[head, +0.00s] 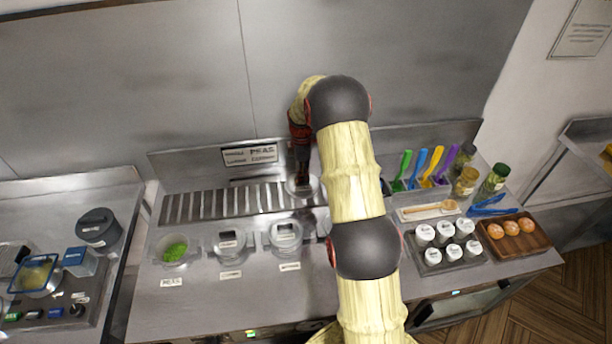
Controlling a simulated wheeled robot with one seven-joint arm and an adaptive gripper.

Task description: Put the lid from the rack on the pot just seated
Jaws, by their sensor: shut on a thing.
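My gripper (302,179) points down at the right end of the slatted metal rack (213,203). It is shut on a pale, round-edged thing that looks like the lid (313,187), which is mostly hidden by the gripper and arm. In front of the rack is a row of round metal pots. The left pot (164,262) holds green peas. A second pot (230,255) and a third pot (286,246) stand to its right, with pale shapes at their tops. Part of another round shape shows beside my arm, mostly hidden. I cannot tell which pot was just seated.
To the right are coloured utensils (421,167), jars (466,181), a tray of white-topped containers (425,262) and a wooden tray (541,237) with round orange-brown items. The front counter strip is mostly clear.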

